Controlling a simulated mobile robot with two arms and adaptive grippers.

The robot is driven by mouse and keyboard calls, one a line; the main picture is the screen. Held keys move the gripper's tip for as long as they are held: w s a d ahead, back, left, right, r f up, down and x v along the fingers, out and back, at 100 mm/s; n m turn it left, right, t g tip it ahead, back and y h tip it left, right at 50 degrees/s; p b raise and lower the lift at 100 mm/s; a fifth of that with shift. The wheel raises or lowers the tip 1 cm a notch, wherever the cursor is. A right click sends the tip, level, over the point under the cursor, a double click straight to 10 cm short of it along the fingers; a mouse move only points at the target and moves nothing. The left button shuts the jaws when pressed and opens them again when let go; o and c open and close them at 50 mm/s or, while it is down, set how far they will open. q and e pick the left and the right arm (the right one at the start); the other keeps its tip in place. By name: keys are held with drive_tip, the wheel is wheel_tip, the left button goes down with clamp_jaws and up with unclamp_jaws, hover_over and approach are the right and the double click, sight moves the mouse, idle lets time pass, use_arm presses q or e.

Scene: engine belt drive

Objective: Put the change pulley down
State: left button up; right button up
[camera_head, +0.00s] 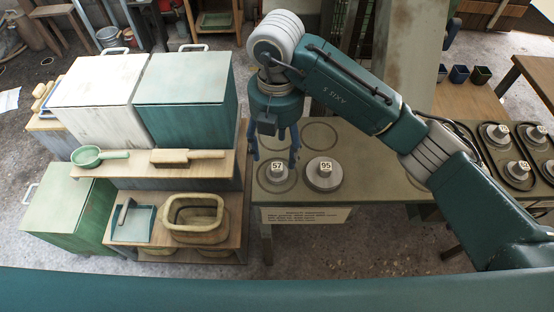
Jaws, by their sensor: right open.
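Two grey pulleys stand on the bench (375,165): a smaller one marked 57 (269,180) on the left and a larger one marked 95 (324,184) to its right. The 57 pulley sits within a drawn ring. My right gripper (274,161) points down, open, with its fingers apart just behind and above the 57 pulley in this view. Nothing shows held between the fingers. I cannot tell whether a finger touches the 57 pulley. My left gripper is not in view.
An empty ring (320,135) lies behind the 95 pulley. A label plate (305,215) is on the bench front. At right are belts with several numbered pulleys (495,138). Left is a shelf (225,165) with a scoop, brush and basket.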

wheel_tip(320, 180, up, 4)
drive_tip(key=shift+f, duration=0.1)
idle(0.6)
